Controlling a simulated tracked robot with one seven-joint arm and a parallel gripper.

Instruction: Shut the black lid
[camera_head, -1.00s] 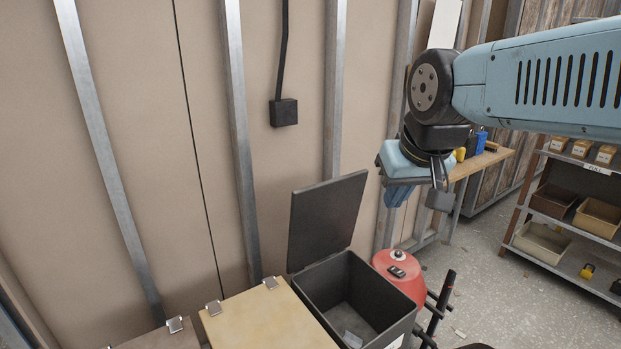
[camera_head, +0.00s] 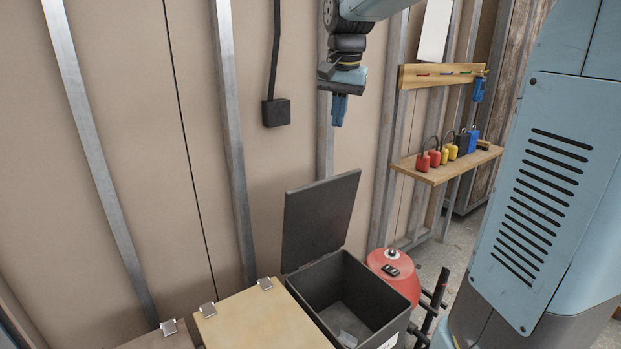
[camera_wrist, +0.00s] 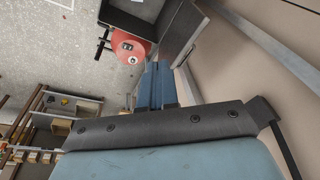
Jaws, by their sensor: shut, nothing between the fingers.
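The black lid (camera_head: 320,219) stands open and nearly upright, leaning toward the wall, at the back edge of a dark open box (camera_head: 368,318). The box shows a small pale item inside on its floor. My gripper (camera_head: 339,111) hangs pointing down in the head view, above the lid and apart from it. Its blue fingers are shut and empty. In the wrist view the blue fingers (camera_wrist: 157,86) are together, with part of the dark box (camera_wrist: 172,28) and lid beyond them.
A closed wooden-lidded box (camera_head: 262,318) stands left of the dark box. A red rounded container (camera_head: 393,274) and black bars (camera_head: 432,305) are at its right. A wall shelf (camera_head: 446,166) holds padlocks. A black wall box (camera_head: 276,112) hangs left of my gripper.

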